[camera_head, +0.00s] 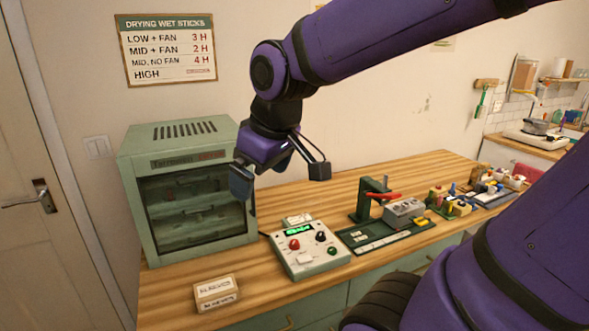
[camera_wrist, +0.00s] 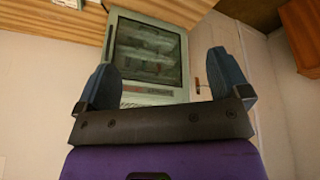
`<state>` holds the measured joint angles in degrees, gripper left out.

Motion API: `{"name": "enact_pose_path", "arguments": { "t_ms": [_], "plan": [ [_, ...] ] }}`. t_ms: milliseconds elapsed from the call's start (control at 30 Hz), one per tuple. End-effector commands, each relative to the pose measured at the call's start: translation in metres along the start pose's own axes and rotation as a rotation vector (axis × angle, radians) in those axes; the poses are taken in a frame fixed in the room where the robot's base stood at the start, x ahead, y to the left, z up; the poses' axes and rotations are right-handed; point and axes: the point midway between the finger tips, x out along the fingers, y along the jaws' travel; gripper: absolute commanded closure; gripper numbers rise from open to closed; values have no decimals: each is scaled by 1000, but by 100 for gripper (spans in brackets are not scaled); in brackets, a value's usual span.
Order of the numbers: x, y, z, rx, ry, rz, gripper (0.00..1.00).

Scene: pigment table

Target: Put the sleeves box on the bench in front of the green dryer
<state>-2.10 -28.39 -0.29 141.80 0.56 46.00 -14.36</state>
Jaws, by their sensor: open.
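A small whitish box with dark lettering, which looks like the sleeves box (camera_head: 216,293), lies on the wooden bench (camera_head: 165,308) near its front left edge, just in front of the green dryer (camera_head: 192,195). Its lettering is too blurred to read surely. The dryer has a dark glass door with shelves behind it; it also shows in the wrist view (camera_wrist: 148,58). My gripper (camera_head: 280,178) is open and empty, raised in the air right of the dryer's front and well above the bench. In the wrist view its two fingers (camera_wrist: 165,80) stand wide apart with nothing between them.
A control box (camera_head: 305,252) with knobs and a green display stands right of the dryer. Further right are a green stand (camera_head: 368,200) on a dark mat and several small coloured items. Bench between the small box and control box is clear. A sign (camera_head: 167,48) hangs above.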

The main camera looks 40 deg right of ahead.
Motion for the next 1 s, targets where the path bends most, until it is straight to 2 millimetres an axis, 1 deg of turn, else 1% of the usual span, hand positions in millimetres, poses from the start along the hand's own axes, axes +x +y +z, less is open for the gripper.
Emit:
{"name": "enact_pose_path", "arguments": {
  "t_ms": [33, 100, 200, 300, 400, 533, 1000],
  "plan": [
    [-12, -1, 10, 42, 24, 9, 6],
    [-25, -2, 22, 103, 45, 17, 6],
    [-38, -5, 38, 177, 70, 25, 6],
    [-46, -7, 50, 231, 87, 29, 6],
    [-51, -8, 57, 262, 97, 32, 6],
    [-52, -9, 59, 277, 100, 32, 6],
    [-52, -9, 59, 274, 99, 32, 6]
  ]
}}
